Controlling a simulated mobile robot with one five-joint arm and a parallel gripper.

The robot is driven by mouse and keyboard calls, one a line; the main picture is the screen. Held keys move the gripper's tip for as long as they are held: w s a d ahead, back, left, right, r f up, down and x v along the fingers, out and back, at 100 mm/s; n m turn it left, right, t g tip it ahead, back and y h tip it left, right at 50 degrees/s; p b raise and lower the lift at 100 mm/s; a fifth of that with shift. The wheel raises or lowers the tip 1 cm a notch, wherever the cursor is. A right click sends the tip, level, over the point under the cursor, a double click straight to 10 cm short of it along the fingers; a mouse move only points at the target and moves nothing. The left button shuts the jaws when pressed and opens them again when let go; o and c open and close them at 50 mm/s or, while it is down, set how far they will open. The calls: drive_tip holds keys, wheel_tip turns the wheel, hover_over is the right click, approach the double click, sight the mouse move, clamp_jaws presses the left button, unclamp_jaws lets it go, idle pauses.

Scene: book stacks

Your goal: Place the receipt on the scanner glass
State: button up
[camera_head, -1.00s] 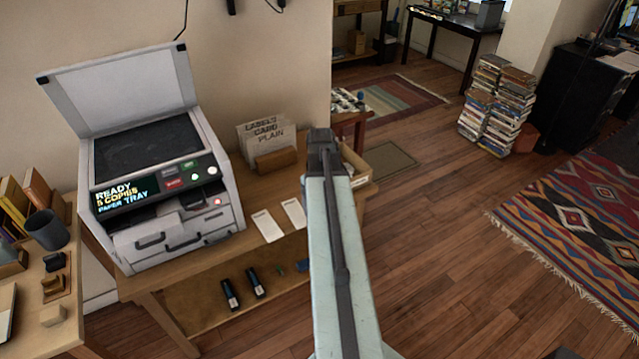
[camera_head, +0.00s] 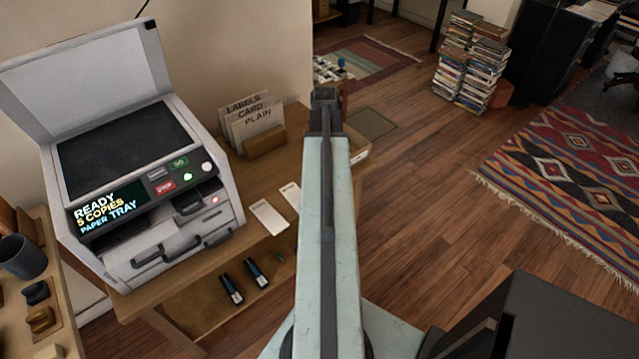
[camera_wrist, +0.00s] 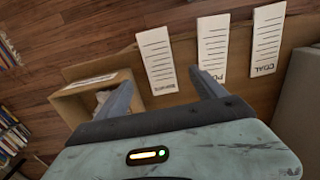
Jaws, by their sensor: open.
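The scanner (camera_head: 150,190) stands on the wooden table with its lid up and its dark glass (camera_head: 130,148) bare. Two white paper slips (camera_head: 268,217) (camera_head: 291,195) lie on the table to its right. In the wrist view three printed slips lie in a row: a left slip (camera_wrist: 157,58), a middle slip (camera_wrist: 212,45) and a right slip (camera_wrist: 267,40). Their print is too small to tell surely which is the receipt. My gripper (camera_wrist: 161,79) is open and empty, its fingers nearest the left and middle slips. My arm hides part of the table in the head view.
An open box (camera_wrist: 95,100) stands beside the left slip; it shows at the table's right end (camera_head: 358,155). A card holder (camera_head: 262,145) stands behind the slips. Two dark bottle-like items (camera_head: 243,281) lie on the lower shelf.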

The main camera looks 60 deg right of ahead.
drive_tip(key=f+b, duration=0.4)
drive_tip(key=f, duration=0.1)
drive_tip(key=f+b, duration=0.2)
drive_tip(key=b, duration=0.1)
drive_tip(key=shift+w+d+f, duration=0.2)
drive_tip(key=shift+w+f, duration=0.15)
drive_tip(key=shift+f, duration=0.05)
drive_tip(key=shift+r, duration=0.15)
drive_tip(key=c, duration=1.5)
wheel_tip(320, 180, up, 15)
drive_tip(key=p, duration=1.5)
drive_tip(key=shift+s, duration=0.15)
drive_tip(key=shift+c, duration=0.2)
